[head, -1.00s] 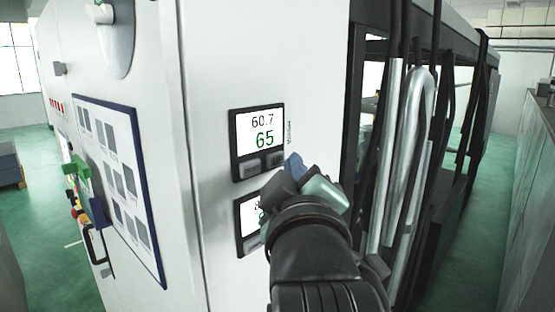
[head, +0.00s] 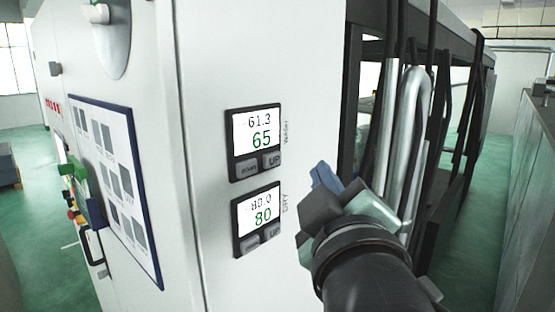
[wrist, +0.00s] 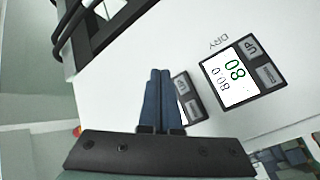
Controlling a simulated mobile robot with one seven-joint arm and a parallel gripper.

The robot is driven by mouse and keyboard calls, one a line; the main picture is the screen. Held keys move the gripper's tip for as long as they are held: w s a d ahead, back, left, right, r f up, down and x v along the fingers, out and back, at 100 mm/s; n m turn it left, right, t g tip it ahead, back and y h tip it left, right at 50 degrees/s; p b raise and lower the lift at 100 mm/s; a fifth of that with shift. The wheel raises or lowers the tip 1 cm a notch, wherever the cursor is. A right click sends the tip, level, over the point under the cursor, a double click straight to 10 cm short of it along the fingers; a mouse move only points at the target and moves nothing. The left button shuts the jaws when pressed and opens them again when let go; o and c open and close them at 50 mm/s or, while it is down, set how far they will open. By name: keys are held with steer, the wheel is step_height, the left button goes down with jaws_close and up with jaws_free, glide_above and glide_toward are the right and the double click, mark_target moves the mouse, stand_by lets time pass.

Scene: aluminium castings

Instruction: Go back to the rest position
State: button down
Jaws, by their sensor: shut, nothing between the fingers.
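My gripper (head: 325,177) is in front of the right part of the white cabinet (head: 240,60), to the right of its two display panels and apart from them. In the wrist view its two blue fingers (wrist: 159,100) lie together, shut and empty. The upper panel (head: 256,143), labelled WASH, shows 61.3 over 65. The lower panel (head: 257,219), labelled DRY, shows 80.0 over 80. In the wrist view the DRY panel (wrist: 241,72) appears turned over, right of the fingers. The other panel (wrist: 188,97) is partly hidden by the fingers.
Grey pipes and black hoses (head: 400,150) stand in a dark frame just right of and behind my gripper. A blue-edged board (head: 115,185) and a green-handled control (head: 75,175) are on the cabinet's left face. Green floor (head: 480,210) shows at right.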

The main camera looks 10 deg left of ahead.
steer(key=s+r+m+t+h+b, duration=0.2)
steer(key=s+r+m+t+b, duration=0.5)
steer(key=s+m, duration=0.4)
steer(key=shift+s+a+r+t+h, duration=0.3)
steer(key=shift+s+a+r+t, duration=0.15)
steer(key=shift+s+t, duration=0.4)
steer(key=shift+w, duration=0.1)
